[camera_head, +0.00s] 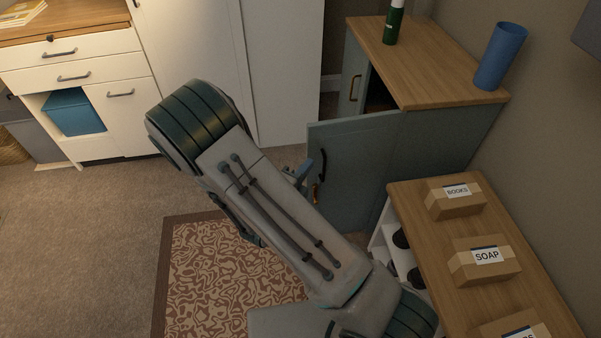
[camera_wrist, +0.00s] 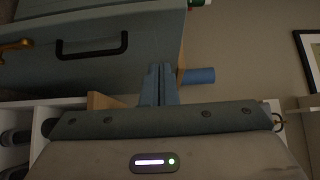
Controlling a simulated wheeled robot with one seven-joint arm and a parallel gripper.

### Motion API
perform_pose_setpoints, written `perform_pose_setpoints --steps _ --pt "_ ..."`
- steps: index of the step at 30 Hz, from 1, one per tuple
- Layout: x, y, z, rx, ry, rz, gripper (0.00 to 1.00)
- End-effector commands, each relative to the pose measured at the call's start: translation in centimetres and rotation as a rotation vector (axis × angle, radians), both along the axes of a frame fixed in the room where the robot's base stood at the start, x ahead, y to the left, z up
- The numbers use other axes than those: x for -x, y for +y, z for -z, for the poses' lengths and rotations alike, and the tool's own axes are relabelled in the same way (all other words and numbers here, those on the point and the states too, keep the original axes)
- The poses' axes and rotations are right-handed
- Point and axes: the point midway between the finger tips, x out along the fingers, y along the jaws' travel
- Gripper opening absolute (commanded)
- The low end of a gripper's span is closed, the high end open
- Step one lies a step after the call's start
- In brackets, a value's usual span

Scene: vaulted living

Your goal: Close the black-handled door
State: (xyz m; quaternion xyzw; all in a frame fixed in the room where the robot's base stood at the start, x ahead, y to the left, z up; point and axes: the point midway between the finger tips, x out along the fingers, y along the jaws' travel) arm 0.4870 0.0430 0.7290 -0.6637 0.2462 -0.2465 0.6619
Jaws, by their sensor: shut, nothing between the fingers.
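The grey-blue cabinet (camera_head: 452,135) has a wooden top and stands against the right wall. Its black-handled door (camera_head: 360,150) stands open, swung out into the room. The black handle (camera_head: 322,165) sits near the door's free edge. In the wrist view the door panel (camera_wrist: 150,22) and black handle (camera_wrist: 92,47) fill the upper left. My gripper (camera_head: 302,172) is shut and empty, close to the door's free edge; my arm partly hides it. In the wrist view its fingertips (camera_wrist: 159,68) overlap the panel, right of the handle. I cannot tell whether they touch.
Another cabinet door has a brass handle (camera_head: 354,88). A green bottle (camera_head: 394,22) and blue cup (camera_head: 500,56) stand on top. A low wooden-topped shelf (camera_head: 425,228) with labelled boxes stands at right front. A patterned rug (camera_head: 215,265) lies below my arm; carpet (camera_head: 75,235) is clear at left.

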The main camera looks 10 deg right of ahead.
Motion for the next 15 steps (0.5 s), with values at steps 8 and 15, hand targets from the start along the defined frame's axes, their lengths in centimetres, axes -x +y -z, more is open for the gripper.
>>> perform_pose_setpoints --steps 8,15 --pt "-4.5 -3.8 0.1 -0.003 -0.003 0.004 0.00" --pt "-7.5 -3.3 0.0 -0.002 -0.002 0.002 0.00"
